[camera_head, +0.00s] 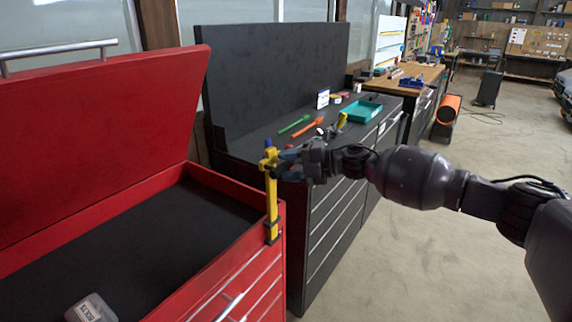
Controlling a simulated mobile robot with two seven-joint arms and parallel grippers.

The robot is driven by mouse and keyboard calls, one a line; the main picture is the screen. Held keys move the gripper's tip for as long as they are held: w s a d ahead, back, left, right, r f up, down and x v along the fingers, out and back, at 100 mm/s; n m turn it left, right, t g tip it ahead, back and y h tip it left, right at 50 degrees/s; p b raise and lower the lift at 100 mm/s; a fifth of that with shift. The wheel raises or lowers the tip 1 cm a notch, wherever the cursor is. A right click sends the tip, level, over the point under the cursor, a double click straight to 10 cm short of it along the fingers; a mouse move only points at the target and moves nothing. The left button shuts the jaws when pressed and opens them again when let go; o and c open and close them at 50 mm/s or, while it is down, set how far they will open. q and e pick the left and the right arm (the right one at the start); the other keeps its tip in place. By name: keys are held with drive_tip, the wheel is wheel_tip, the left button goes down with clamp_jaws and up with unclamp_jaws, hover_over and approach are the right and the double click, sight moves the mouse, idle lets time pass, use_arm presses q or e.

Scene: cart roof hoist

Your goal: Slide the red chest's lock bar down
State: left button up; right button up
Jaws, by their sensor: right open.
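The red chest (240,255) stands at the left with its red lid (95,140) raised. Its yellow lock bar (271,195) stands upright at the right front corner, its lower part in a dark bracket (272,228) and its top well above the rim. My right gripper (279,167) is open at the upper end of the bar, coming from the right. The picture is too small to tell whether the fingers touch the bar or surround it. My left gripper is not in view.
A black drawer cabinet (335,215) stands right beside the red chest, with a green tool (294,124), an orange tool (306,127) and a teal tray (358,111) on top. The floor (430,260) at right is free.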

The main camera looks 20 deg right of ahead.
drive_tip(key=shift+w+a+f, duration=0.1)
drive_tip(key=shift+w+a, duration=0.1)
drive_tip(key=shift+a, duration=0.15)
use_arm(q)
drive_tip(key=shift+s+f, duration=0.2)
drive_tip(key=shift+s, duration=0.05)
use_arm(e)
clamp_jaws()
drive_tip(key=shift+f, duration=0.55)
use_arm(q)
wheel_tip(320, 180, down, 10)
drive_tip(key=b, duration=1)
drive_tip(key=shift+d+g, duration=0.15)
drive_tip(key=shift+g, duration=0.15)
use_arm(e)
wheel_tip(320, 180, down, 22)
drive_tip(key=shift+f, duration=0.25)
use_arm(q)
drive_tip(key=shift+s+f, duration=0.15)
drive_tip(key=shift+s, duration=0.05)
use_arm(e)
drive_tip(key=shift+s, duration=0.15)
